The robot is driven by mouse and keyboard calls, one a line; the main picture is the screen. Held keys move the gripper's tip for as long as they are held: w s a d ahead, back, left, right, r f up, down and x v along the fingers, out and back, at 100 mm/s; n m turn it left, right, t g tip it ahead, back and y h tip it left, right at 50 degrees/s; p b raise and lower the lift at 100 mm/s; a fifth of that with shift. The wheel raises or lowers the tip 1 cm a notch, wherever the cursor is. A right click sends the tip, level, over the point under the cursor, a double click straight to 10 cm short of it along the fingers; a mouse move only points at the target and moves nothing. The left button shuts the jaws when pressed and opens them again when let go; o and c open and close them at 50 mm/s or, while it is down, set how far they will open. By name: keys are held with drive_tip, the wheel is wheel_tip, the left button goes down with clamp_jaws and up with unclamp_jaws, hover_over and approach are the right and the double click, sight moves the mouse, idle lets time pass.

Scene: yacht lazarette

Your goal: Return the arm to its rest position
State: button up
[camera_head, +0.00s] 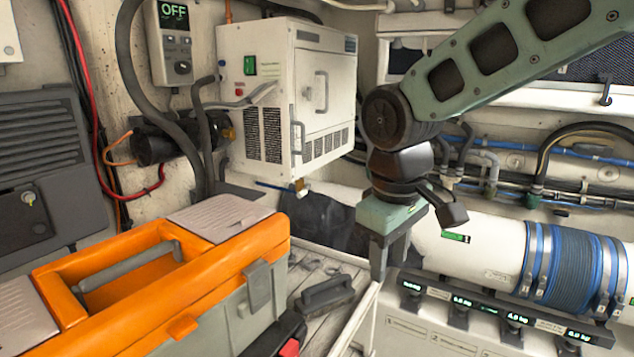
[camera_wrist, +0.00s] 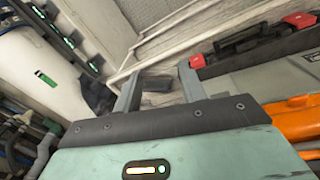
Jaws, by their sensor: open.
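My arm comes in from the upper right of the head view and bends down at a dark joint. My gripper (camera_head: 385,268) points downward at the middle of the view, in front of the white cylinder. In the wrist view both fingers of my gripper (camera_wrist: 157,76) stand apart with nothing held between them. A dark grey brush-like item (camera_head: 325,291) lies on the slatted floor to the left of the gripper. It also shows between and beyond the fingers in the wrist view (camera_wrist: 158,84).
An orange and grey toolbox (camera_head: 262,285) stands at the lower left. A white cabinet (camera_head: 258,105) hangs on the back wall. The white cylinder (camera_head: 480,250) with blue hose (camera_head: 571,265) lies at right, above small weight displays (camera_head: 513,318). Some slatted floor (camera_head: 318,268) is bare.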

drive_tip(key=s+d+f+b, duration=0.1)
drive_tip(key=s+f, duration=0.2)
drive_tip(key=s, duration=0.3)
drive_tip(key=s+d+f, duration=0.1)
drive_tip(key=s+f, duration=0.3)
drive_tip(key=s, duration=0.3)
drive_tip(key=s+d+f+g+y+b, duration=0.1)
drive_tip(key=s+f, duration=0.3)
drive_tip(key=s, duration=0.3)
drive_tip(key=shift+d+m+b, duration=0.3)
drive_tip(key=shift+m+b, duration=0.05)
drive_tip(key=shift+m, duration=0.05)
drive_tip(key=shift+w, duration=0.1)
drive_tip(key=shift+c, duration=0.2)
idle(1.3)
